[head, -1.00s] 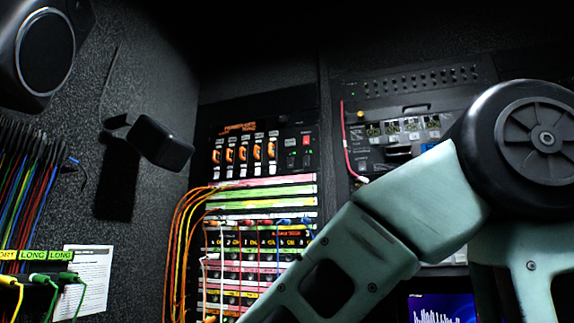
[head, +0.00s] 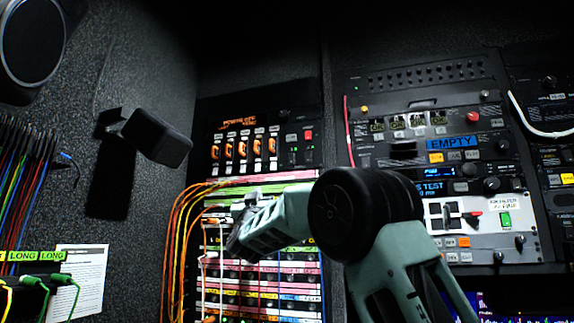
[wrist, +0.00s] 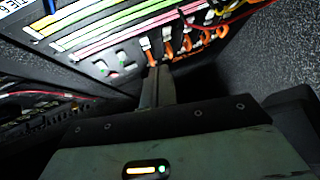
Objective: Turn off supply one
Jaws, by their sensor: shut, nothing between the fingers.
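A black power panel (head: 242,125) with orange lettering is on the rack in the head view. It carries a row of several orange switch guards (head: 244,147), with white pieces below them. A red switch (head: 308,134) and small green lights are at its right. Which one is supply one I cannot read. In the wrist view the orange guards (wrist: 186,45) show upside down. My gripper (wrist: 156,72) is shut and empty, its tips in line with the guard nearest the green lights (wrist: 122,70); contact cannot be told. The head view does not show its fingertips clearly.
Orange and yellow cables (head: 180,225) loop left of the patch rows below the panel. A black box (head: 157,137) juts from the left wall. My forearm covers part of the patch rows.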

